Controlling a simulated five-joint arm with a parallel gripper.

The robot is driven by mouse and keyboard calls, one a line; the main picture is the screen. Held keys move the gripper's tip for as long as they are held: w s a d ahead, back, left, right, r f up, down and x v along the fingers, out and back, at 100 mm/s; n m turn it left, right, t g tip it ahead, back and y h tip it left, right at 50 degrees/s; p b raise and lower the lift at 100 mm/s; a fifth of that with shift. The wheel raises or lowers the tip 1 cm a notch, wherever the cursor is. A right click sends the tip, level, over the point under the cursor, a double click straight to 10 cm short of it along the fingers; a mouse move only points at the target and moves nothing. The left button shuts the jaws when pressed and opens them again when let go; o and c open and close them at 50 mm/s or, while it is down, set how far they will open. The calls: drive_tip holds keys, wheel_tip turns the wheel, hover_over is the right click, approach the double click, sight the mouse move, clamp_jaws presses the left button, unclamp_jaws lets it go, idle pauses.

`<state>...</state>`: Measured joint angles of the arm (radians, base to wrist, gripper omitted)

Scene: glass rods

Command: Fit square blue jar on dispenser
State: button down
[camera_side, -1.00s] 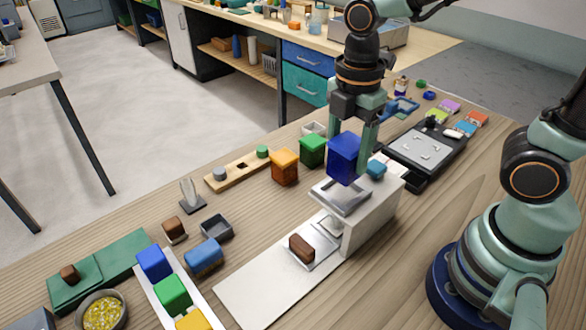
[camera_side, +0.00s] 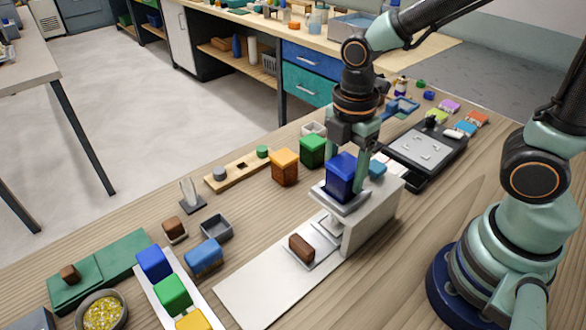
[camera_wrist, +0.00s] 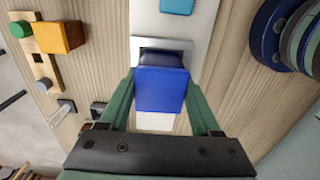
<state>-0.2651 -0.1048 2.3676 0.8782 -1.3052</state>
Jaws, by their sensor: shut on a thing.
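The square blue jar (camera_side: 341,174) stands upright at the grey square top of the white dispenser (camera_side: 372,220). Its lower end is at or just inside the grey rim; I cannot tell how fully it is seated. My gripper (camera_side: 346,168) is shut on the blue jar, with one green finger on each side. In the wrist view the jar (camera_wrist: 161,90) sits between my two fingers, over the dispenser's grey top plate (camera_wrist: 140,47).
Orange (camera_side: 284,167) and green (camera_side: 312,151) square jars stand left of the dispenser. A small brown block (camera_side: 301,247) lies on the dispenser's low front plate. A small light-blue block (camera_side: 376,168) is close to the right. A black tray device (camera_side: 425,150) lies behind.

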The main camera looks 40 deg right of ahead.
unclamp_jaws()
wheel_tip(320, 180, up, 12)
drive_tip(key=d+m+t, duration=0.2)
drive_tip(key=m, duration=0.4)
drive_tip(key=d+m+t, duration=0.1)
drive_tip(key=d+m, duration=0.2)
drive_tip(key=m, duration=0.3)
drive_tip(key=w+d+m+t, duration=0.1)
drive_tip(key=d+m+t, duration=0.1)
drive_tip(key=m, duration=0.4)
drive_tip(key=shift+d+f+t, duration=0.2)
drive_tip(key=shift+d+t, duration=0.05)
drive_tip(key=shift+t, duration=0.05)
